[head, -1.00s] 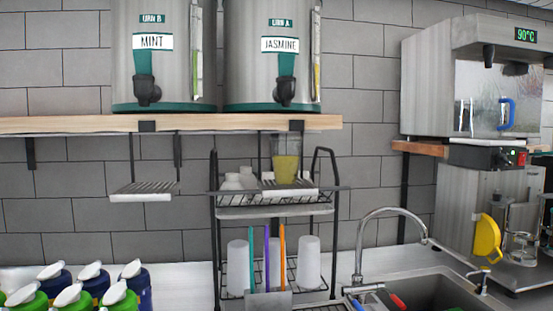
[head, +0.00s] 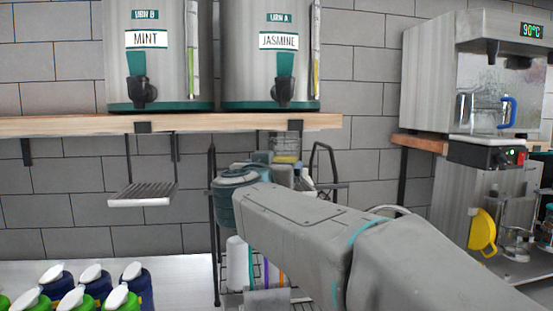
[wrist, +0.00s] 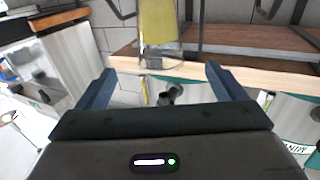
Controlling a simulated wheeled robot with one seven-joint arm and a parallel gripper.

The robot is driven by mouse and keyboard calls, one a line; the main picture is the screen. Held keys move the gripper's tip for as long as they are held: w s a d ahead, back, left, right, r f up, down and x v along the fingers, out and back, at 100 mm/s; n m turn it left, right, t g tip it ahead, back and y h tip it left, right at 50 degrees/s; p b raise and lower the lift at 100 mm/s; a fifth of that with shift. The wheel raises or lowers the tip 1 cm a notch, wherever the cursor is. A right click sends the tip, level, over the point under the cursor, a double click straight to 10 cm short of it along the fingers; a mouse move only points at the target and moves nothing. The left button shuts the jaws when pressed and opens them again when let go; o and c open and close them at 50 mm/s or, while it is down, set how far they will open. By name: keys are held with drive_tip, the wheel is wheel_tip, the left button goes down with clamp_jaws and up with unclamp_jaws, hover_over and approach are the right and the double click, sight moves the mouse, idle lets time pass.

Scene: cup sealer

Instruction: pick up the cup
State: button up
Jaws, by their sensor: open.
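The cup (head: 287,150) is clear with yellow-green contents. In the head view only its upper part shows, above my arm and below the wooden shelf; the rest is hidden. In the wrist view the cup (wrist: 158,24) appears upside down at the top centre. My gripper (wrist: 160,69) is open and empty, its two fingers spread left and right of the cup's line. The cup appears just beyond the fingertips, apart from both.
The wire rack (head: 213,190) surrounds the cup's place, with a wooden shelf (head: 70,125) close above. Two urns, mint (head: 165,80) and jasmine (head: 250,80), stand on it. A white cup (head: 237,262) stands lower on the rack. A drip tray (head: 142,193) hangs left.

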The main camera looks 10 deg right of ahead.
sight(283, 158)
drive_tip(key=x, duration=0.8)
drive_tip(key=shift+w+d+p, duration=0.1)
drive_tip(key=shift+d+p, duration=0.1)
drive_tip(key=shift+p, duration=0.2)
drive_tip(key=shift+p+x, duration=0.35)
drive_tip(key=shift+x, duration=2.4)
drive_tip(key=shift+a+f, duration=0.1)
drive_tip(key=shift+a, duration=0.05)
drive_tip(key=c, duration=1.3)
